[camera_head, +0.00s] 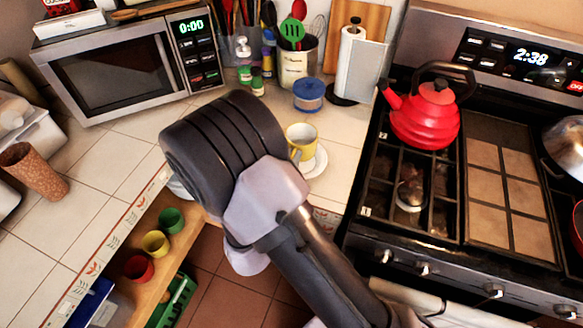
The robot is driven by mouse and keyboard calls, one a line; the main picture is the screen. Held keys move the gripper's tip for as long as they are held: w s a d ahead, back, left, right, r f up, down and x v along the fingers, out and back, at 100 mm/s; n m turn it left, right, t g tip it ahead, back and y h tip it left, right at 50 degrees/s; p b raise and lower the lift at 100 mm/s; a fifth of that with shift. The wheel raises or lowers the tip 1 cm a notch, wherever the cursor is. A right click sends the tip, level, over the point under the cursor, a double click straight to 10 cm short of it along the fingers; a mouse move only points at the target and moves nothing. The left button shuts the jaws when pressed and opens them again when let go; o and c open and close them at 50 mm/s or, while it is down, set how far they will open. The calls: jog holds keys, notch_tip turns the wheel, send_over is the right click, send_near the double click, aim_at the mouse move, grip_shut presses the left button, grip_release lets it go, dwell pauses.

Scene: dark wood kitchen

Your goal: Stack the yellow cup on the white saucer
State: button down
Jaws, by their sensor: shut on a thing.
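The yellow cup (301,136) is upright on the counter between the microwave and the stove, with its pale inside showing and its handle toward the lower left. The white saucer (319,164) shows around the cup's lower right side. The cup overlaps the saucer in the picture; I cannot tell whether its base rests on it or is just above it. My dark arm and wrist cover the area just left of and below the cup and saucer, and hide part of the saucer. My gripper's fingers are hidden behind my own arm.
The stove with a red kettle (425,112) is at right.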

notch_tip(320, 180, down, 3)
jog(key=shift+f+b, duration=0.15)
jog(key=shift+b, duration=0.4)
jog(key=shift+f+b, duration=0.2)
jog(key=shift+b, duration=0.2)
jog(key=shift+f, duration=0.1)
jog(key=c, duration=1.5)
grip_release()
